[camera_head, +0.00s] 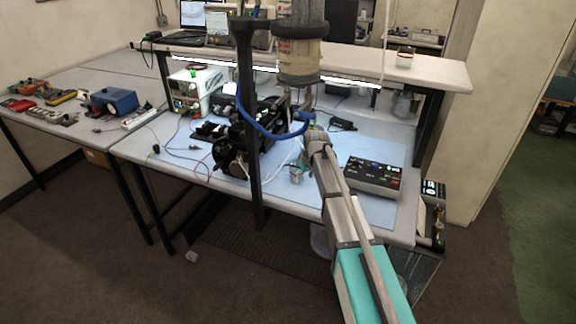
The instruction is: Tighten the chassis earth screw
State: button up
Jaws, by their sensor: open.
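My arm reaches in from the lower right, and my gripper (312,126) is at its far end, over the workbench. The gripper is small in this view, and no held object can be made out. A dark, open-framed machine (238,148) stands on the blue mat to the left of the gripper, partly hidden by a black upright post. It may be the chassis, but I cannot tell. No earth screw can be made out. No screwdriver can be clearly identified.
A beige cylinder (299,58) and the black post (249,150) block part of the view. A black panel box (373,176) sits right of my arm, and a small cup (296,174) left of it. The blue mat's (290,205) front is mostly clear. A raised shelf (430,76) runs behind.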

jog(key=s+d+m, duration=0.2)
jog(key=s+d, duration=0.3)
jog(key=s, duration=0.5)
jog(key=s+d+m+g+h, duration=0.1)
jog(key=s+d, duration=0.4)
jog(key=s, duration=0.5)
jog(key=s+d+m+g+h, duration=0.1)
jog(key=s+d+m, duration=0.2)
jog(key=s, duration=0.7)
jog(key=d, duration=0.2)
jog(key=shift+d+f, duration=0.35)
jog(key=shift+d, duration=0.05)
